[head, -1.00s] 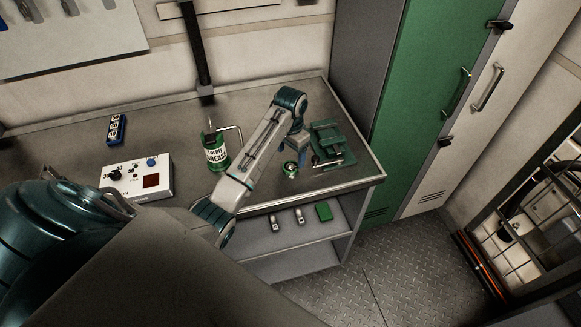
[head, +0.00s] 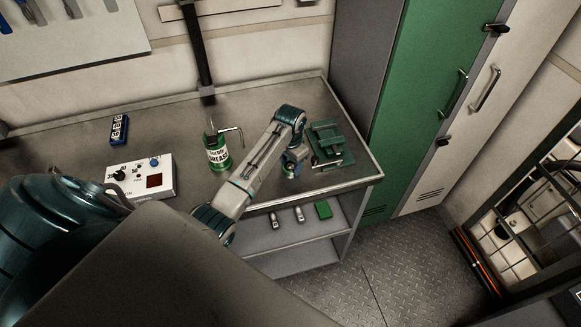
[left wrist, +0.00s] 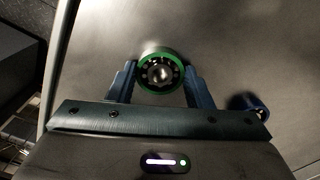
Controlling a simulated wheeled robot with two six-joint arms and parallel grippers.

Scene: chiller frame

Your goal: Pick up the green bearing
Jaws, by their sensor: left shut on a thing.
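The green bearing (left wrist: 160,72) is a ring with a green rim and a dark metal centre. In the left wrist view it sits between the two blue fingers of my left gripper (left wrist: 161,87), which is shut on it. In the head view my left gripper (head: 290,170) points down at the bench near its front right edge, and it mostly hides the bearing. I cannot tell whether the bearing still touches the bench. My right gripper is not in view.
A small blue ring-shaped thing (left wrist: 248,104) lies close to the right finger. A green vise-like fixture (head: 331,146) stands right of the gripper on the bench (head: 75,148). A green grease can (head: 218,155) and a white control box (head: 142,176) stand to the left.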

